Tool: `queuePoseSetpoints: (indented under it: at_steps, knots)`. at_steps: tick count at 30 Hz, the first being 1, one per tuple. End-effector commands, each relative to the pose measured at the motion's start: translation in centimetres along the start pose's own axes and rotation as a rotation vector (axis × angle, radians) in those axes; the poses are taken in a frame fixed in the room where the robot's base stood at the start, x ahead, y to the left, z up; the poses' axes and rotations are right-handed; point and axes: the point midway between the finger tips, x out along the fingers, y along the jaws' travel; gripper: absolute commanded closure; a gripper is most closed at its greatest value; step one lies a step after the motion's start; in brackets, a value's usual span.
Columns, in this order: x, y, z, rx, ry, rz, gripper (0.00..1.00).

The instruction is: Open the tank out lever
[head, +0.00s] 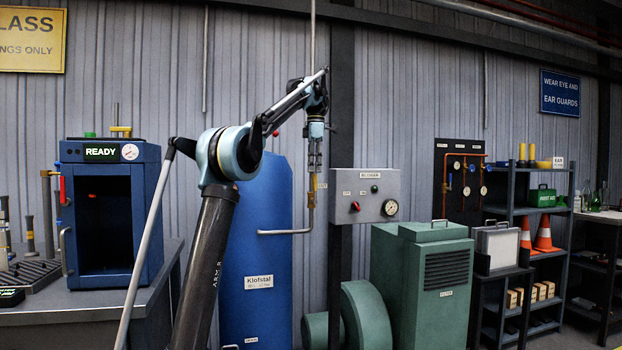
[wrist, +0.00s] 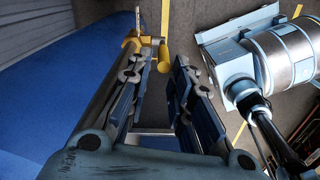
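The blue tank (head: 257,215), labelled Klofstal, stands behind my arm in the head view. To its right, a small yellow fitting (head: 313,186) sits on a thin pipe. In the wrist view a yellow lever-like piece (wrist: 163,57) shows just beyond my fingertips, next to another yellow part (wrist: 131,40) by the tank (wrist: 80,25). My gripper (head: 315,165) points down just above the yellow fitting. Its fingers (wrist: 165,70) are apart with a gap between them and nothing clearly held. Whether a finger touches the yellow piece cannot be told.
A bent pipe (head: 285,232) runs across the tank's right side. A grey control panel (head: 365,195) with a red knob and gauge stands close to the right of my gripper. The green filter unit (head: 425,270) is further right. A blue oven marked READY (head: 110,150) stands left.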

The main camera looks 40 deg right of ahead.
Motion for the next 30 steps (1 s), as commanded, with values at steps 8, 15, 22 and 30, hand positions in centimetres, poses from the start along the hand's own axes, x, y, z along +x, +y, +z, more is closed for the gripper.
queuePoseSetpoints:
  at_steps: [8, 15, 22, 30]
  knots:
    - [-1.29, -0.02, -0.06, 0.000, 0.000, 0.000, 0.79]
    - [-1.33, -0.02, -0.07, 0.000, 0.000, 0.000, 0.79]
    - [-1.32, -0.02, -0.08, -0.001, 0.000, 0.000, 0.79]
    - [-1.32, -0.06, 0.07, 0.002, 0.000, 0.000, 0.79]
